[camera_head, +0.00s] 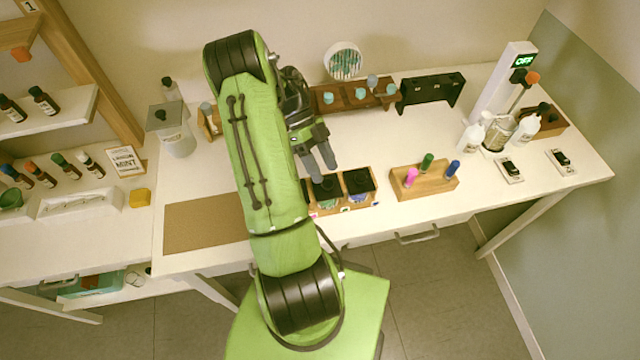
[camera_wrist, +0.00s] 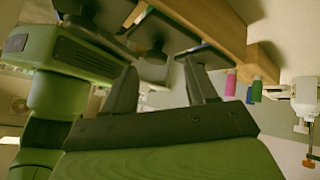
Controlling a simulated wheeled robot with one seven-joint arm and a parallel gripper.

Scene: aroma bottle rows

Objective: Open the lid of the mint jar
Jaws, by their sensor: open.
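A jar with green contents (camera_head: 327,201) and a dark square lid (camera_head: 325,188) stands in a wooden holder near the table's front edge; its label is too small to read, so I cannot tell for sure that it is the mint jar. A jar with bluish contents and a black lid (camera_head: 358,182) stands to its right. Both lids look closed. My gripper (camera_head: 320,170) is open and empty, its fingers just behind and above the green jar's lid. In the wrist view, dark lids with knobs (camera_wrist: 152,66) show beyond the fingers (camera_wrist: 162,88). My arm hides the holder's left end.
A wooden stand with pink, green and blue capped bottles (camera_head: 425,180) is right of the jars. A wooden rack of bottles (camera_head: 350,97) and a black rack (camera_head: 430,90) stand behind. A brown mat (camera_head: 205,225) lies at left.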

